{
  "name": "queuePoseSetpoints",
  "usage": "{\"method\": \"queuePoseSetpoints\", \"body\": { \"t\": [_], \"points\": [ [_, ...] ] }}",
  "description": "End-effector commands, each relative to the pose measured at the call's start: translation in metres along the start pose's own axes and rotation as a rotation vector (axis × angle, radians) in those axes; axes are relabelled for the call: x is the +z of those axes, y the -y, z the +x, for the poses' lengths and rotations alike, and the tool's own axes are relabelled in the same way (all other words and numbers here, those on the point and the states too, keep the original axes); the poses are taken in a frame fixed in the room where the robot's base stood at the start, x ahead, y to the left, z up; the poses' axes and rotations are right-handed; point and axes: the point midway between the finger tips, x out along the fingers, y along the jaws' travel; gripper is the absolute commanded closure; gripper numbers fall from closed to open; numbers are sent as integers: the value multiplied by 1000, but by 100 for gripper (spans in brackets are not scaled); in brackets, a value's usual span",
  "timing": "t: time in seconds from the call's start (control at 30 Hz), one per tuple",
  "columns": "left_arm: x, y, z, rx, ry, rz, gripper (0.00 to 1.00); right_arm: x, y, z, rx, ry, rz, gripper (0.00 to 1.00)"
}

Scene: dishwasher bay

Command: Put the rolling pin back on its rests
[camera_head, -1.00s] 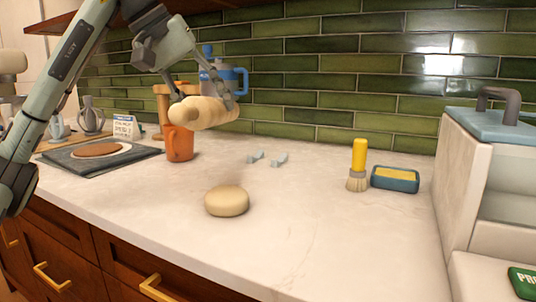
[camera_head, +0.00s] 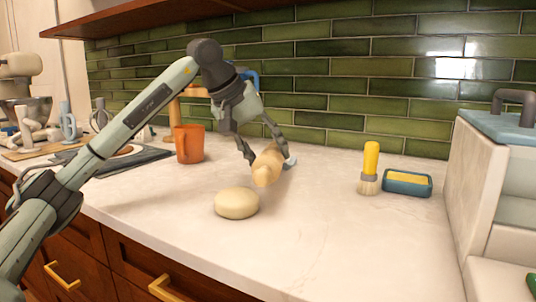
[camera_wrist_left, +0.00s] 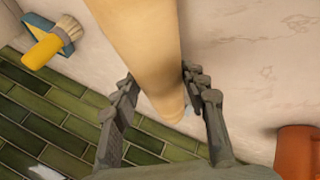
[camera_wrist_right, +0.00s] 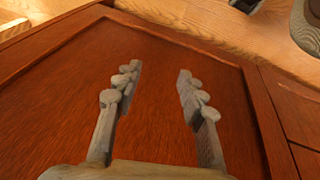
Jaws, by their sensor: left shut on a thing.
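The rolling pin (camera_head: 268,167) is pale wood and is held just over or on the counter, its near end pointing toward me. It also runs up through the left wrist view (camera_wrist_left: 148,45). My left gripper (camera_head: 266,152) is shut on it, one finger on each side. One small pale-blue rest (camera_head: 290,161) shows at the pin's right side; the other is hidden by the pin or gripper. I cannot tell whether the pin touches the rests. My right gripper (camera_wrist_right: 158,82) is open and empty before a reddish wooden cabinet front.
A round dough ball (camera_head: 237,203) lies just in front of the pin. An orange mug (camera_head: 189,143) stands to the left. A yellow-handled brush (camera_head: 370,165) and a blue sponge dish (camera_head: 407,182) are at the right. The counter's front right is clear.

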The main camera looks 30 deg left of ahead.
Motion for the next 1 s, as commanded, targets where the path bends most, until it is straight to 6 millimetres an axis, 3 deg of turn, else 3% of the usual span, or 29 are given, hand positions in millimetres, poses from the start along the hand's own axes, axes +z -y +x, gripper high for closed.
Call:
{"method": "queuePoseSetpoints", "body": {
  "t": [0.5,0.53,0.6,0.7,1.0],
  "points": [
    [2,2,4,6,-4,1,100,12,-2,-3,6,25,-5,60],
    [2,3,5,3,-2,1,55,10,-2,-6,7,19,-5,60],
    [2,2,5,3,-2,1,47,7,-2,-9,7,10,-4,60],
    [2,2,5,3,-2,1,36,5,-3,-10,8,5,-3,60],
    [2,2,5,3,-2,0,36,7,-3,-6,8,13,-3,60]
  ]
}}
